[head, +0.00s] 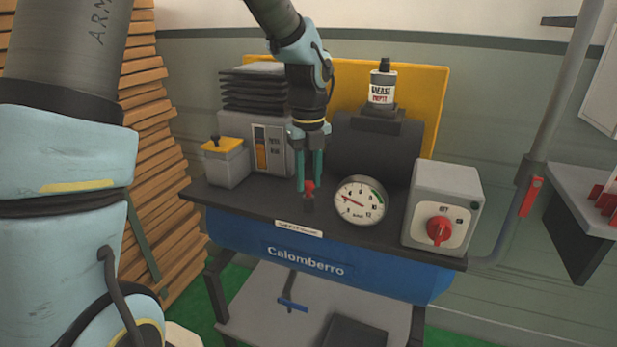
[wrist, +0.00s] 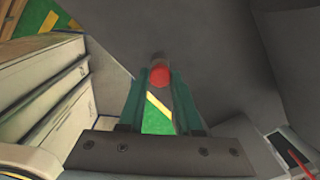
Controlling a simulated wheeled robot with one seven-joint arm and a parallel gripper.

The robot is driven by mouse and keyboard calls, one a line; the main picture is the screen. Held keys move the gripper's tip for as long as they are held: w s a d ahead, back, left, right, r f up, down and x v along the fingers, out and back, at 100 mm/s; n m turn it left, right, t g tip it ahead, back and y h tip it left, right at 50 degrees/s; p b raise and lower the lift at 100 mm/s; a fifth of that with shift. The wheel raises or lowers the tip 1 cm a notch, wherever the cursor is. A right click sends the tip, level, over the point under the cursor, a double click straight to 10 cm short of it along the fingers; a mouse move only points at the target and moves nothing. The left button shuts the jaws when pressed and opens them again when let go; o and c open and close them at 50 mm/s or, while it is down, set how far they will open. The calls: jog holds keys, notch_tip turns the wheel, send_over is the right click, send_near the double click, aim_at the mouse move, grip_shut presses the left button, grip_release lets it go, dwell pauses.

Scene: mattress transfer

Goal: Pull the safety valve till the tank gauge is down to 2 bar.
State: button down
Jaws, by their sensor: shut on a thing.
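The safety valve (head: 309,188) is a small red-topped fitting on the dark top of the blue Calomberro tank (head: 380,272). My gripper (head: 309,186) comes down from above, its green fingers shut on the valve's red knob. In the wrist view the red knob (wrist: 160,76) shows between the fingertips. The round tank gauge (head: 360,201) stands just right of the valve. Its red needle points left and slightly up, close to the 4; the exact value is hard to read.
A grey box with a red rotary switch (head: 439,231) stands right of the gauge. A grease can (head: 382,84) sits on the dark cylinder behind. A yellow-topped box (head: 225,161) and the finned grey unit (head: 257,90) stand left. Stacked wooden slats (head: 160,150) are farther left.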

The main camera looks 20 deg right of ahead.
aim_at(308, 183)
jog(key=shift+r+p, duration=0.95)
jog(key=shift+p, duration=0.3)
jog(key=shift+f, duration=0.15)
jog(key=c, duration=0.6)
grip_release()
notch_tip(308, 183, up, 11)
jog(key=shift+f+b, duration=0.1)
jog(key=shift+b, duration=0.5)
